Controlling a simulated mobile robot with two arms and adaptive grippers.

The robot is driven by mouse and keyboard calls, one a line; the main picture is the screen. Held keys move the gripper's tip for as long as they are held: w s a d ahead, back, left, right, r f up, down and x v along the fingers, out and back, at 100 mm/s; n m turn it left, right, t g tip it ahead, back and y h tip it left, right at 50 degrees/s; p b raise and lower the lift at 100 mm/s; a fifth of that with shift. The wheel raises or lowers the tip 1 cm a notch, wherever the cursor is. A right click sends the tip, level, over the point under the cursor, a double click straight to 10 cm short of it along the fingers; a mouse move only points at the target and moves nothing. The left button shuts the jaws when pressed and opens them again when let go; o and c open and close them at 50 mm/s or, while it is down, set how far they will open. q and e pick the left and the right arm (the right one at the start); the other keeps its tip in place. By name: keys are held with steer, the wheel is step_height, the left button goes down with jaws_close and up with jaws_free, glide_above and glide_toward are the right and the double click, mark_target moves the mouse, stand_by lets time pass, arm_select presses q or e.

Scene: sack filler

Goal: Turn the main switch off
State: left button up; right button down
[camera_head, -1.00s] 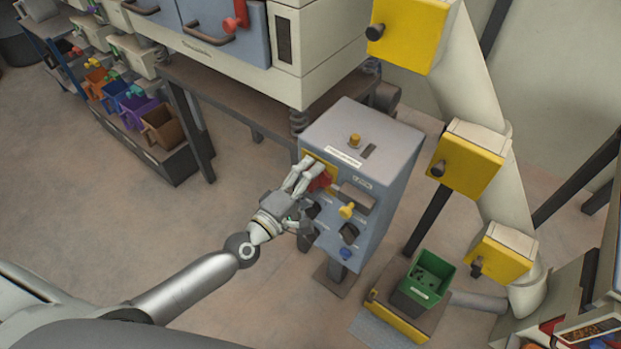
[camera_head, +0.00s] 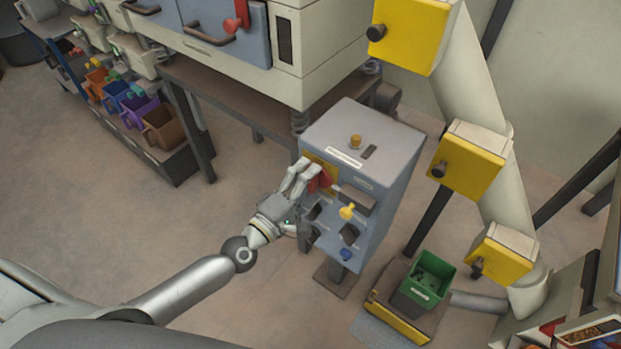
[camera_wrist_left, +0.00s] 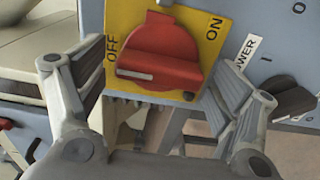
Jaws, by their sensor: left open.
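The main switch is a red rotary knob (camera_wrist_left: 160,45) on a yellow plate (camera_wrist_left: 225,12) marked OFF at the left and ON at the right in the wrist view. The white mark on its handle lies toward the OFF side. In the head view the red knob (camera_head: 325,178) shows on the front of the grey-blue cabinet (camera_head: 385,150). My left gripper (camera_head: 304,171) is open at the switch. In the wrist view its two fingers (camera_wrist_left: 160,80) stand apart on either side of the handle; I cannot tell whether they touch it. My right gripper is not in view.
Below the switch sit a yellow knob (camera_head: 347,210), black knobs and a blue knob (camera_head: 346,254). A green bin (camera_head: 428,283) stands right of the cabinet. A pipe with yellow boxes (camera_head: 466,170) rises at the right.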

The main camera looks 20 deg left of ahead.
arm_select(q)
steer(key=v, duration=1.1)
